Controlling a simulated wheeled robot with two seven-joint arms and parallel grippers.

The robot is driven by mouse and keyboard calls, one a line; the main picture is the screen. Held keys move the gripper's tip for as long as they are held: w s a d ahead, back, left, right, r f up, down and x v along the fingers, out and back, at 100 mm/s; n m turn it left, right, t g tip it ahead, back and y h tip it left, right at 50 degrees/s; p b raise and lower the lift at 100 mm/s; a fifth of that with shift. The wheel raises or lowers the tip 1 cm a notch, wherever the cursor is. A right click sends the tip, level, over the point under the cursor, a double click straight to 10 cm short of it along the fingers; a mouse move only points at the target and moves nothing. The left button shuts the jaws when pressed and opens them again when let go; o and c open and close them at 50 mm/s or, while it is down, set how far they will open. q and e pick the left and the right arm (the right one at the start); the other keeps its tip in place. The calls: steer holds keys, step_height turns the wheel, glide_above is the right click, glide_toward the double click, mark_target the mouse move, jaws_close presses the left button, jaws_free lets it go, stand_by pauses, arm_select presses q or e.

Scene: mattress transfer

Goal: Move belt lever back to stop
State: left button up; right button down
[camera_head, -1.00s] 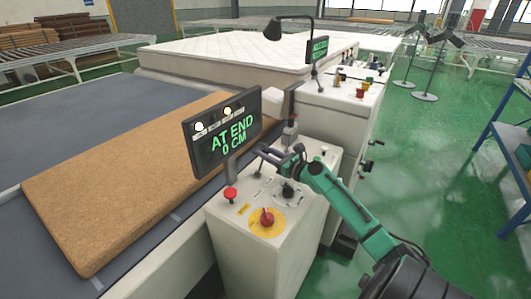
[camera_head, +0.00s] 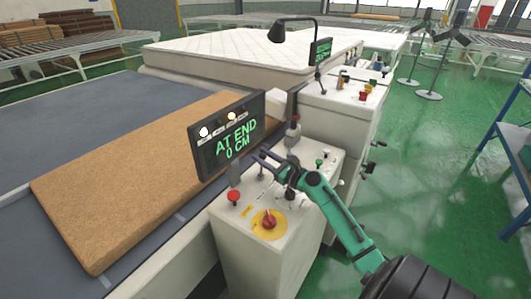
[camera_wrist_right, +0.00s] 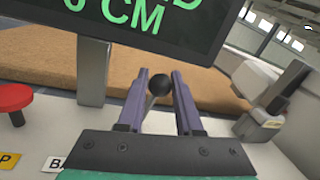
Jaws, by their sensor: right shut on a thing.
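The belt lever, a thin stalk with a black ball knob (camera_wrist_right: 159,84), stands on the white control console (camera_head: 250,252). My right gripper (camera_head: 262,157) reaches over the console top from the right, just beside the display post. In the right wrist view its two purple-grey fingers (camera_wrist_right: 161,92) lie on either side of the knob, shut on the lever. The display (camera_head: 229,137) above reads "AT END 0 CM" in green. The lever's base is mostly hidden in the wrist view. My left gripper is not in view.
A red mushroom button (camera_head: 233,196) and a red knob on a yellow disc (camera_head: 269,220) sit on the console's near side. A brown foam slab (camera_head: 125,190) lies on the belt to the left. A white mattress (camera_head: 235,50) lies behind. Green floor is open at right.

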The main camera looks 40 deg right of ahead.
steer(key=shift+s+a+f+n, duration=0.1)
steer(key=shift+s+a+n, duration=0.05)
steer(key=shift+a+n, duration=0.55)
steer(key=c, duration=0.6)
jaws_free()
steer(key=shift+d, duration=0.1)
steer(key=shift+s, duration=0.1)
steer(key=s+b, duration=0.1)
steer(key=s, duration=0.3)
steer(key=s+d+b, duration=0.1)
steer(key=s+b, duration=0.1)
steer(key=s, duration=0.3)
steer(key=s+d+f+b, duration=0.1)
steer(key=s, duration=0.3)
steer(key=shift+s, duration=0.35)
steer(key=shift+s+r, duration=0.1)
steer(key=shift+s, duration=0.2)
